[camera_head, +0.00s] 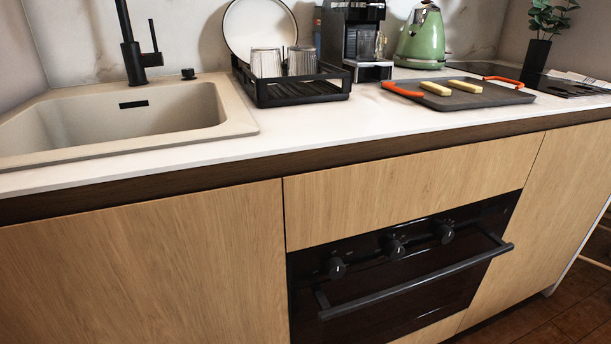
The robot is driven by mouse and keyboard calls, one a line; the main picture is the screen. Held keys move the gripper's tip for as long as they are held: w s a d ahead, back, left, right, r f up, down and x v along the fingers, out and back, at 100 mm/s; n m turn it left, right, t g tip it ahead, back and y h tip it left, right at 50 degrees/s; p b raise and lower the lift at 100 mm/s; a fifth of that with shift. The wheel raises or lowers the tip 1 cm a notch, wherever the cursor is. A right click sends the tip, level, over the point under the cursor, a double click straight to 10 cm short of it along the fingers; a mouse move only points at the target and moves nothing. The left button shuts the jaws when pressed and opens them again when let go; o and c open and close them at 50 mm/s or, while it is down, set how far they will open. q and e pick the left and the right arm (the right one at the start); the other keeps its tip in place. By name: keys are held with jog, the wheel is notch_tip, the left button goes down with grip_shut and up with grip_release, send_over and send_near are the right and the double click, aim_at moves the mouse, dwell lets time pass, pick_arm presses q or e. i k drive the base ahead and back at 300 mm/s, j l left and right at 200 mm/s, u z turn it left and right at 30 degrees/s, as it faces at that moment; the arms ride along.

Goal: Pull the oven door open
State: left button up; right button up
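The black built-in oven (400,262) sits under the counter, right of the middle of the head view. Its front carries a row of three dark knobs near the top. The long dark bar handle (415,279) runs across the door below the knobs and stands out from it. The dark oven door (420,302) looks shut, flush with the wooden fronts. Its lower left part is cut off by the picture's bottom edge. Neither of my grippers shows in the head view.
A beige sink (150,120) with a black faucet (135,50) is at left. A black dish rack (290,92), a coffee machine (352,40), a green kettle (421,38) and a dark board (460,94) stand on the counter. Free floor (575,305) shows at lower right.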

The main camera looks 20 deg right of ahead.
aim_at(384, 303)
jog(key=z, duration=1.1)
jog(key=i+j, duration=0.15)
